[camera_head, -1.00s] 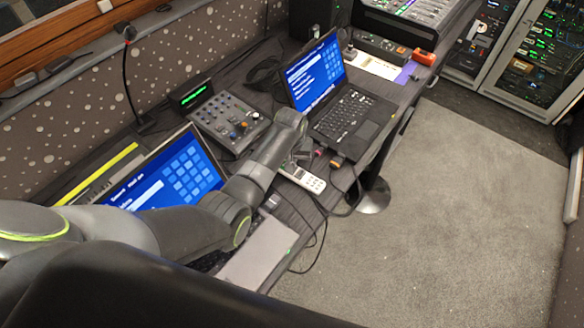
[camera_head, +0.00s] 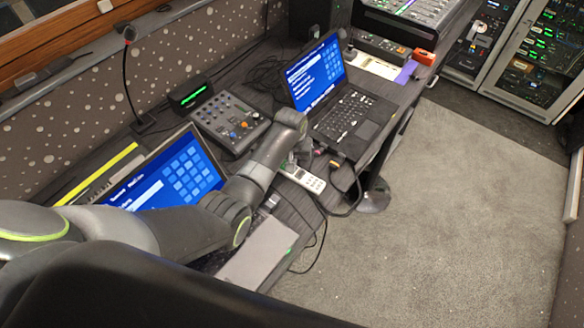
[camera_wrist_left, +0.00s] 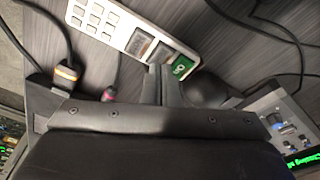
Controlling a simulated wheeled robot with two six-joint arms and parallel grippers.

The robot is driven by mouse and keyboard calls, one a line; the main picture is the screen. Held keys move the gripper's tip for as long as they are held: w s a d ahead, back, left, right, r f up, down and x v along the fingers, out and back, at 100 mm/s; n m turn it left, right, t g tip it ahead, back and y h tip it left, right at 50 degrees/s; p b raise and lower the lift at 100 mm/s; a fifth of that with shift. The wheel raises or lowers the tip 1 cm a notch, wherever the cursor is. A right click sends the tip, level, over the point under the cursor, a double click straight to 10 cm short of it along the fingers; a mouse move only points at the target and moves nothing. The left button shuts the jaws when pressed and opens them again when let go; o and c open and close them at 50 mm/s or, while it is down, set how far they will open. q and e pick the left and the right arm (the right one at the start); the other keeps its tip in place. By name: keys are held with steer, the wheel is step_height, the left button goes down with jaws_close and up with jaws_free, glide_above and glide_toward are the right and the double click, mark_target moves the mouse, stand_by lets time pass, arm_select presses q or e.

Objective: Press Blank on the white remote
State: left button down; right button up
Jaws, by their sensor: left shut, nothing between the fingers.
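The white remote (camera_head: 304,179) lies on the dark desk between the two laptops in the head view. In the left wrist view the remote (camera_wrist_left: 112,22) runs diagonally across the top, with small white buttons at one end and two larger grey buttons towards the other. A green label with white characters (camera_wrist_left: 182,66) is at its near end. My left gripper (camera_wrist_left: 163,72) is shut and empty, its fingertips at the remote's end by the grey buttons and the green label. Whether the tips touch it I cannot tell. Button lettering is too small to read. My right gripper is out of view.
A laptop (camera_head: 345,113) stands behind the remote and another blue screen (camera_head: 180,175) in front. A small mixer (camera_head: 230,121) sits to the left. Cables with plugs (camera_wrist_left: 67,72) lie close beside the remote. The desk's right edge is near, with open carpet (camera_head: 450,210) beyond.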

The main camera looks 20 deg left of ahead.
arm_select(q)
steer(key=shift+f+b, duration=0.5)
steer(key=shift+f, duration=0.3)
stand_by(0.7)
stand_by(0.7)
stand_by(0.5)
steer(key=shift+p, duration=0.3)
step_height(320, 180, up, 7)
steer(key=p, duration=0.7)
steer(key=shift+p, duration=0.3)
